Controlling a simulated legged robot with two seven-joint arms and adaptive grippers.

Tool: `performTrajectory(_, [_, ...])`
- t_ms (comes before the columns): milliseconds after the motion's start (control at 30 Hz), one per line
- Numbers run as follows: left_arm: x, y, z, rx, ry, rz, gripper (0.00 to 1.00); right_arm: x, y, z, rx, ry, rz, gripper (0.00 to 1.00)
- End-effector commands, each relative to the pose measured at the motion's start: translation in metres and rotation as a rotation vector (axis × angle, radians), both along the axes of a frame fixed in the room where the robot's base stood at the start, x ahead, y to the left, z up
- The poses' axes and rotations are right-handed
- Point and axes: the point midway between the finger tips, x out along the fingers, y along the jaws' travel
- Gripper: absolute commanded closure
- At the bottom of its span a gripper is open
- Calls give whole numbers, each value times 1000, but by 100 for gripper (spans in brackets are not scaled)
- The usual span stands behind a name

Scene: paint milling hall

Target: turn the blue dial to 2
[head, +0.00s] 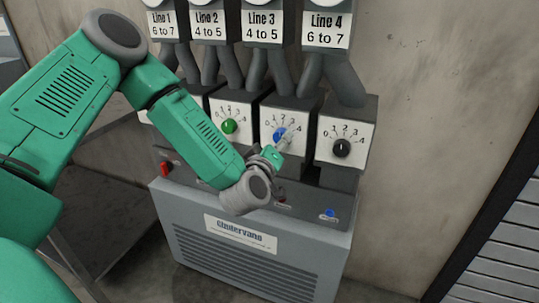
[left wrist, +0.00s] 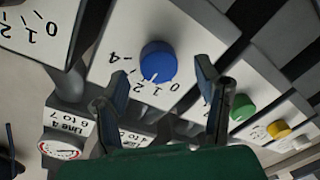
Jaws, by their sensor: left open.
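The blue dial (head: 279,134) sits on a white scale plate below the Line 3 sign. In the left wrist view the blue dial (left wrist: 158,60) is seen close up and upside down, with a white mark on its edge near the 1 and 2; the exact setting is hard to tell. My left gripper (head: 283,145) is at the dial and partly covers it. In the left wrist view my left gripper (left wrist: 160,70) is open, one finger on each side of the dial, with visible gaps. My right gripper is not in view.
A green dial (head: 230,126) is left of the blue one and a black dial (head: 341,148) is right of it. A yellow dial (left wrist: 279,129) shows in the left wrist view. A red knob (head: 166,168) and a blue button (head: 330,213) sit on the cabinet (head: 315,240) below.

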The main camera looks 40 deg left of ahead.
Motion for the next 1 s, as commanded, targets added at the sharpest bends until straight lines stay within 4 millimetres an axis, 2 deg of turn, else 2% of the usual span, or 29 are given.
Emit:
performTrajectory(200, [-47,-14,0,-1,3,-2,43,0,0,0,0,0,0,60])
performTrajectory(400, [-76,-22,1,-1,1,0,43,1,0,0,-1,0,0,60])
performTrajectory(600, [-87,-25,2,-2,-1,2,43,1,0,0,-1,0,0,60])
performTrajectory(1000, [-87,-25,2,-2,-1,2,43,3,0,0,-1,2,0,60])
